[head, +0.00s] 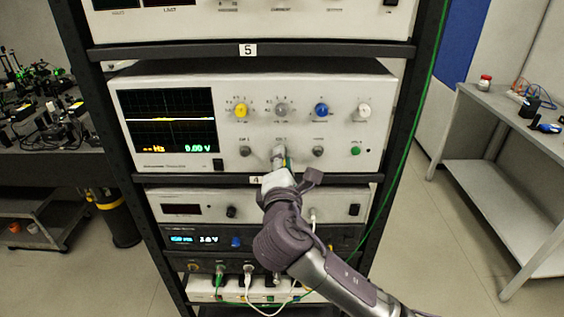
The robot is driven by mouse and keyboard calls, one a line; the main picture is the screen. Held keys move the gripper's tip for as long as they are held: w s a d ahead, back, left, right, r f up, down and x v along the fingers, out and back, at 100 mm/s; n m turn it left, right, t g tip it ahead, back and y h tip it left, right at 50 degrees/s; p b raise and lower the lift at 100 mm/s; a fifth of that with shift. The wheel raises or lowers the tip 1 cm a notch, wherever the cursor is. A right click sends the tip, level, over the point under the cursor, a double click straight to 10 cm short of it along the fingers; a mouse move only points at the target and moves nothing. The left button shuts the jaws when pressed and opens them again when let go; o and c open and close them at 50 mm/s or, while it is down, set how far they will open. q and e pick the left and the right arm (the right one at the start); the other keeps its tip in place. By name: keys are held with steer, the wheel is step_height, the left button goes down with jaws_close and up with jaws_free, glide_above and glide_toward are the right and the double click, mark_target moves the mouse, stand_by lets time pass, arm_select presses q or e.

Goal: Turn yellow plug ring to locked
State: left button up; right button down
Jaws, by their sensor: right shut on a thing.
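The oscilloscope (350,150) stands on the rack shelf marked 4, with a row of sockets low on its front. My right gripper (279,158) reaches up from the lower right and is shut on a plug at the middle socket of that row. The gripper hides most of the plug and its ring, so I cannot tell how the ring is turned. Only a small yellow-green bit shows beside the fingers. My left gripper is not in view.
Above the sockets are a yellow knob (241,110), a blue knob (321,110) and a white knob (363,112). A green cable (408,110) runs down the right rack post. More instruments and a white cable (249,284) are below. A grey bench (510,130) stands at the right.

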stand_by(0.4)
steer(key=c, duration=1)
jaws_free()
steer(key=shift+s, duration=0.1)
steer(key=s, duration=1.2)
steer(key=shift+w, duration=0.1)
